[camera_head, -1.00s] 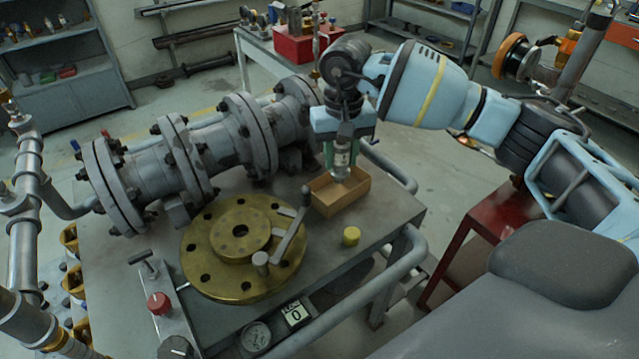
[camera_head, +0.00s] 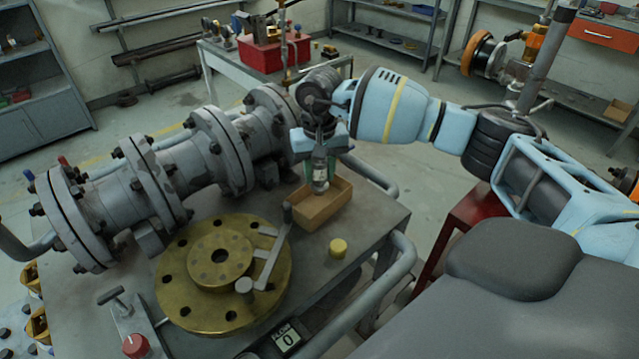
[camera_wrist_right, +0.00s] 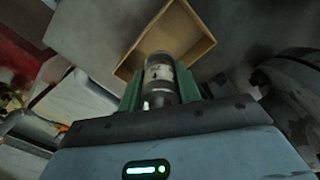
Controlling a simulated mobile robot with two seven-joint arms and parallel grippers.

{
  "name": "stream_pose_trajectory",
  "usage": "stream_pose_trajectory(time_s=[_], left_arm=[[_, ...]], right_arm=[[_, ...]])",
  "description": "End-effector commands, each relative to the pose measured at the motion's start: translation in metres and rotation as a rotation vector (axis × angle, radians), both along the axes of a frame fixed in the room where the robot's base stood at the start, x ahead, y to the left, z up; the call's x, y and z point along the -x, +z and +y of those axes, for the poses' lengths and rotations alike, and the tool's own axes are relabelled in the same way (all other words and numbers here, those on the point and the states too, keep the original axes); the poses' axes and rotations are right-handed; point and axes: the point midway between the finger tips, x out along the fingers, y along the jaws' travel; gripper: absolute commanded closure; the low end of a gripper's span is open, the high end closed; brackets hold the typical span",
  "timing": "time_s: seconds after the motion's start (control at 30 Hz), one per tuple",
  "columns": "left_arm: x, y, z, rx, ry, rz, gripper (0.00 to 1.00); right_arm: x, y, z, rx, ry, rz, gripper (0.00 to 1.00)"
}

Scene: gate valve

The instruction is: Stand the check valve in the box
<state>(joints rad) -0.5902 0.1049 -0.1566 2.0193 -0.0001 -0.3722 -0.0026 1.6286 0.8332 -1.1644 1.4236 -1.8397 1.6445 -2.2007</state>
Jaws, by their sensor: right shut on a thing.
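The check valve (camera_head: 320,172) is a small grey metal cylinder with a pale label. My right gripper (camera_head: 320,160) is shut on it and holds it upright. The open cardboard box (camera_head: 322,209) stands on the grey bench, and the valve's lower end is at or just above its opening in the head view. In the right wrist view, the valve (camera_wrist_right: 160,82) sits between the green fingers of my gripper (camera_wrist_right: 160,92), with the box (camera_wrist_right: 198,50) beyond it. I cannot tell whether the valve touches the box floor. My left gripper is not in view.
A brass flange (camera_head: 205,311) with a crank handle (camera_head: 268,262) lies left of the box. A yellow cap (camera_head: 338,247) stands in front of it. The large grey flanged pipe (camera_head: 185,165) runs behind to the left. A bench rail (camera_head: 385,270) borders the right side.

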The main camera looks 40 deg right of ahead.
Motion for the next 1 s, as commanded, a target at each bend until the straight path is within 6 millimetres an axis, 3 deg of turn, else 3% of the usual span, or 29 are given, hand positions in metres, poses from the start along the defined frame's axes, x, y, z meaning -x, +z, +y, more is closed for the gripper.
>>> stream_pose_trajectory(time_s=[0.17, 0.47, 0.87, 0.9, 1.0], left_arm=[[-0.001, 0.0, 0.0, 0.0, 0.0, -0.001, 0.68], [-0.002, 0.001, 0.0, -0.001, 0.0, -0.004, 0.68], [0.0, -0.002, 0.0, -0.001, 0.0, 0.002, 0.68], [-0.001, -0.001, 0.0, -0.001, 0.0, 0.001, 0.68], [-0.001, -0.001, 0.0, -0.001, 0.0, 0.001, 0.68]], right_arm=[[0.0, -0.003, 0.0, -0.001, 0.0, -0.001, 1.0], [0.0, -0.036, 0.0, -0.001, -0.001, -0.001, 1.0], [0.0, -0.041, 0.0, -0.001, 0.0, -0.001, 1.0], [0.0, -0.041, 0.0, 0.0, 0.0, -0.001, 0.61], [0.0, -0.041, 0.0, 0.0, 0.0, -0.001, 0.48]])
